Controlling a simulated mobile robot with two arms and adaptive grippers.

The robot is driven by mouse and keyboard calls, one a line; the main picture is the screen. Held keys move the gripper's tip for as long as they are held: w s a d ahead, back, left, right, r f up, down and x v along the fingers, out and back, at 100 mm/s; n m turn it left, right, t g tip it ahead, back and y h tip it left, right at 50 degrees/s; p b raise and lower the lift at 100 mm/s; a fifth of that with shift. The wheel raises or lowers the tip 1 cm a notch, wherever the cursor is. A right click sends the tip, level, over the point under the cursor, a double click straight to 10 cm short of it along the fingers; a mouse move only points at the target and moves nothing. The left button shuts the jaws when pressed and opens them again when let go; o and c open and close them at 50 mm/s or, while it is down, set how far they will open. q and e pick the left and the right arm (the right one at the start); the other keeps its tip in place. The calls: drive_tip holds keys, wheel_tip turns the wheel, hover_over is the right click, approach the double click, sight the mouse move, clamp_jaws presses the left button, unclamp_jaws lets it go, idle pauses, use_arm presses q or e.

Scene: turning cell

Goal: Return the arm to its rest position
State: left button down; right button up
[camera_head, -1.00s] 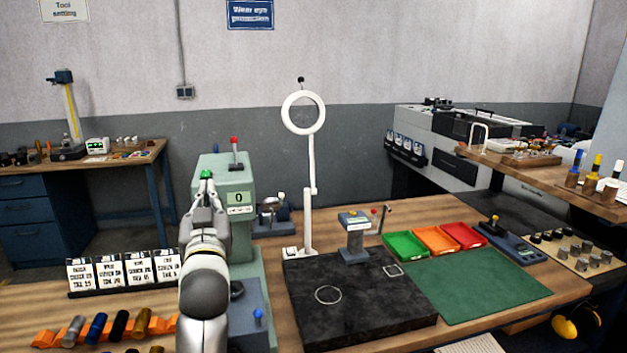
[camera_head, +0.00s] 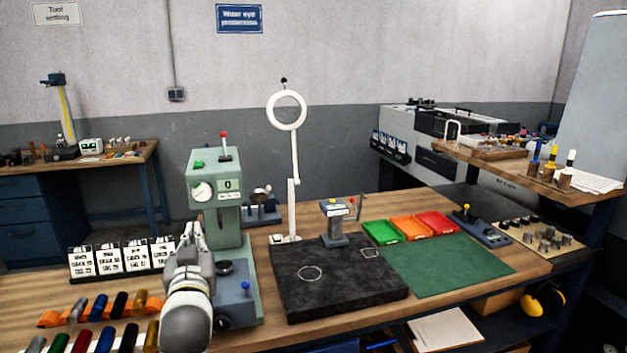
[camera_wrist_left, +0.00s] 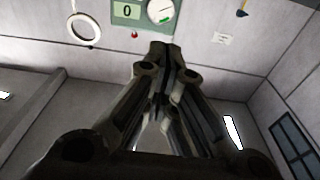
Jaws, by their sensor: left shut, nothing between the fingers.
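My left gripper (camera_head: 190,240) is at the lower left in the head view, in front of the green bench press (camera_head: 212,180) with the "0" display. Its fingers point up and away. In the left wrist view the fingers (camera_wrist_left: 163,60) are shut together with nothing between them. The press display also shows upside down at the top of the wrist view (camera_wrist_left: 127,11). My right gripper is in neither view.
Cards (camera_head: 122,259) stand left of the gripper. Several coloured cylinders (camera_head: 120,305) lie below them. A black surface plate (camera_head: 338,290), a ring lamp (camera_head: 294,180), coloured trays (camera_head: 410,228) and a green mat (camera_head: 460,265) are to the right.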

use_arm(q)
drive_tip(key=s+f+m+g+h, duration=0.1)
drive_tip(key=s+f+g, duration=0.2)
drive_tip(key=s+f, duration=0.6)
drive_tip(key=s+f+m+g+h, duration=0.15)
drive_tip(key=s+f+g, duration=0.3)
drive_tip(key=f, duration=0.85)
drive_tip(key=s+d+f+m+g+h, duration=0.15)
drive_tip(key=s+f+g, duration=0.35)
drive_tip(key=s, duration=0.8)
drive_tip(key=s+d+f+m+g+h, duration=0.1)
drive_tip(key=s+d+f+g, duration=0.1)
drive_tip(key=s+f, duration=0.8)
drive_tip(key=s+f+g+b, duration=0.1)
drive_tip(key=s+f, duration=0.2)
drive_tip(key=f, duration=0.9)
drive_tip(key=s+f+g, duration=0.1)
drive_tip(key=s+f, duration=0.1)
drive_tip(key=f, duration=1)
drive_tip(key=s+a+f, duration=0.3)
drive_tip(key=s+f, duration=1.4)
drive_tip(key=shift+f+g+b, duration=0.25)
drive_tip(key=shift+g+b, duration=0.15)
drive_tip(key=shift+g, duration=0.05)
